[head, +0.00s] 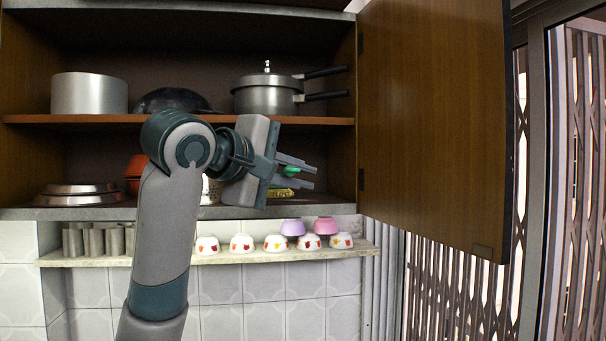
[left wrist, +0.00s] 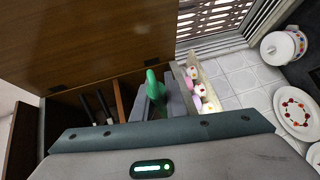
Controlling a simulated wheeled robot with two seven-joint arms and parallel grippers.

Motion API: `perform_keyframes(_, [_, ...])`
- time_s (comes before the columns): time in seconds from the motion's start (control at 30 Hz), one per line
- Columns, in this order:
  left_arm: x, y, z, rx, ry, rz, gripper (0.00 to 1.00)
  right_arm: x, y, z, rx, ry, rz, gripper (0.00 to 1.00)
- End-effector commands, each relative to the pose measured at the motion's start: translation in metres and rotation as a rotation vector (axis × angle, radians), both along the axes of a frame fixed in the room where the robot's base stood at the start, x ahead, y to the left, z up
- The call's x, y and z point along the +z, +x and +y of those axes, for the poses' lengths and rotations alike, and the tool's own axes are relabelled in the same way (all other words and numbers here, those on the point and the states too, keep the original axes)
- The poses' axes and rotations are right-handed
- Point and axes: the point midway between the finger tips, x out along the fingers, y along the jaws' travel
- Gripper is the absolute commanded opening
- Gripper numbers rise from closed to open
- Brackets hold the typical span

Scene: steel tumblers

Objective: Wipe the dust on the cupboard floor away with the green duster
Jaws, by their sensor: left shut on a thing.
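My left gripper (head: 297,173) reaches into the lower compartment of the cupboard, near its right side. It is shut on the green duster (head: 290,170), of which only a small part shows between the fingers in the head view. In the left wrist view the green duster (left wrist: 153,86) stands up between the two grey fingers. The cupboard floor (head: 335,211) is a grey slab; its middle is hidden behind my arm. I cannot make out the dust in either view. My right gripper is in neither view.
The open cupboard door (head: 435,120) stands to the right. Metal plates (head: 80,194) and a reddish pot (head: 135,168) are on the cupboard floor at left. A yellow item (head: 279,193) lies under the gripper. Steel tumblers (head: 98,241) and bowls (head: 242,243) line the ledge below.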

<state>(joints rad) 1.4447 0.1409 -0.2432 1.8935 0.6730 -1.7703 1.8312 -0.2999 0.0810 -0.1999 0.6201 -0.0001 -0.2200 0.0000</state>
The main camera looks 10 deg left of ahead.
Motion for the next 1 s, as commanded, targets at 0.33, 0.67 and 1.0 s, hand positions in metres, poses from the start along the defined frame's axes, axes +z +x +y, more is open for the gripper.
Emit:
perform_keyframes(0.33, [-0.001,0.034,0.011,0.002,-0.001,0.003,0.0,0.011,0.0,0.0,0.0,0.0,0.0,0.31])
perform_keyframes(0.67, [-0.003,0.064,0.022,0.001,0.0,0.002,0.0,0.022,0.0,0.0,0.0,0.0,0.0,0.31])
perform_keyframes(1.0, [-0.005,0.096,0.032,0.001,-0.001,0.0,0.0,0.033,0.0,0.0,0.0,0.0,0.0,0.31])
